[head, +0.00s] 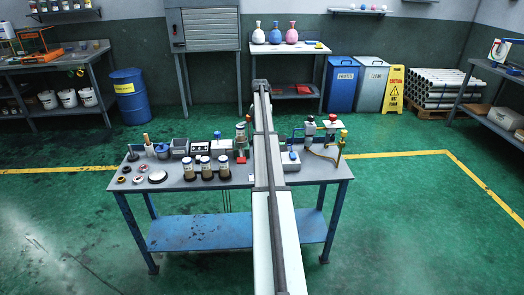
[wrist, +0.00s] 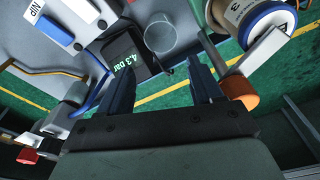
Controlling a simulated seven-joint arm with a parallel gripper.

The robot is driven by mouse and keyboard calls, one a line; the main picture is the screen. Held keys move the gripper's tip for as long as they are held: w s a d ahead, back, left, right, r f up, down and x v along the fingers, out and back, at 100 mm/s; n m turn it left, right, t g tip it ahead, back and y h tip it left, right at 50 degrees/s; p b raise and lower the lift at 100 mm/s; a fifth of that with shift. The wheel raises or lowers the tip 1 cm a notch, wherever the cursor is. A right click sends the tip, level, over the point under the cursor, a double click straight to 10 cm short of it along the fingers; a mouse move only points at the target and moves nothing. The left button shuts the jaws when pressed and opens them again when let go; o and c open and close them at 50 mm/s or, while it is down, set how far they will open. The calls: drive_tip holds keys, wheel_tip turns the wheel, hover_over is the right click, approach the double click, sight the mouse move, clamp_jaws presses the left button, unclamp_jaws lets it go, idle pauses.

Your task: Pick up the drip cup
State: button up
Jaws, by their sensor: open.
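A small translucent grey cup, which looks like the drip cup (wrist: 160,38), shows at the top middle of the wrist view. My gripper (wrist: 158,70) is open, its two dark fingers apart with nothing between them. The cup appears beyond the fingertips, in line with the gap between them; I see no contact. I cannot make out the cup or my gripper's fingers in the head view, where my arm covers the middle of the workbench (head: 215,228).
Close around my gripper in the wrist view are a black box marked 4.3 bar (wrist: 124,58), an orange knob (wrist: 240,90) on the right, and a canister numbered 3 (wrist: 262,22). A white block labelled NIP (wrist: 58,28) and a blue hose (wrist: 100,82) lie left.

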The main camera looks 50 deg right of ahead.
drive_tip(key=f, duration=0.9)
drive_tip(key=d+f, duration=0.1)
drive_tip(key=f, duration=0.3)
drive_tip(key=shift+w+f, duration=0.35)
drive_tip(key=shift+f, duration=0.05)
drive_tip(key=shift+c, duration=0.5)
drive_tip(key=c, duration=0.5)
drive_tip(key=shift+r, duration=0.15)
drive_tip(key=shift+c, duration=0.2)
wheel_tip(320, 180, up, 28)
